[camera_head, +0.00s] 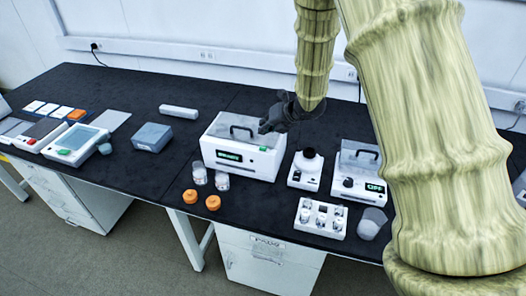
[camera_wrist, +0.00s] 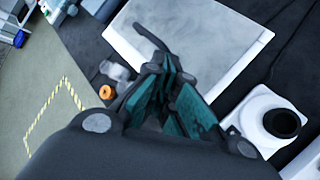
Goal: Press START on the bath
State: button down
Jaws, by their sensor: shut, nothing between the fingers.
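The bath, a white box (camera_head: 220,137) with a grey lid and dark handle, stands mid-bench. Its front has a lit green display (camera_head: 229,156) and a small green button (camera_head: 264,148) to the right; the display text is too blurred to read surely. My gripper (camera_head: 268,126) is shut and empty, above the lid's right front part by the handle. I cannot tell whether it touches. In the wrist view the shut fingers (camera_wrist: 172,88) with teal pads are over the pale lid (camera_wrist: 205,40), hiding part of it and the front face. The button is not visible there.
Right of the bath stand a small device with a black round top (camera_head: 308,160) and a second lidded box reading OFF (camera_head: 358,184). A vial rack (camera_head: 320,218) stands in front. Glass jars (camera_head: 221,181) and orange caps (camera_head: 212,202) stand by the bath's front left.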

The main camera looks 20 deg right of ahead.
aim_at(265, 146)
jog(key=shift+f+b, duration=1.45)
jog(key=shift+f, duration=0.75)
jog(key=shift+f+b, duration=0.45)
jog(key=shift+b, duration=0.05)
jog(key=shift+f+b, duration=0.35)
jog(key=shift+b, duration=0.05)
dwell(0.4)
jog(key=shift+r, duration=0.1)
dwell(0.3)
jog(key=shift+r+p, duration=0.5)
jog(key=shift+r, duration=0.2)
jog(key=shift+r, duration=0.1)
jog(key=shift+r+p, duration=1.55)
jog(key=shift+r, duration=0.9)
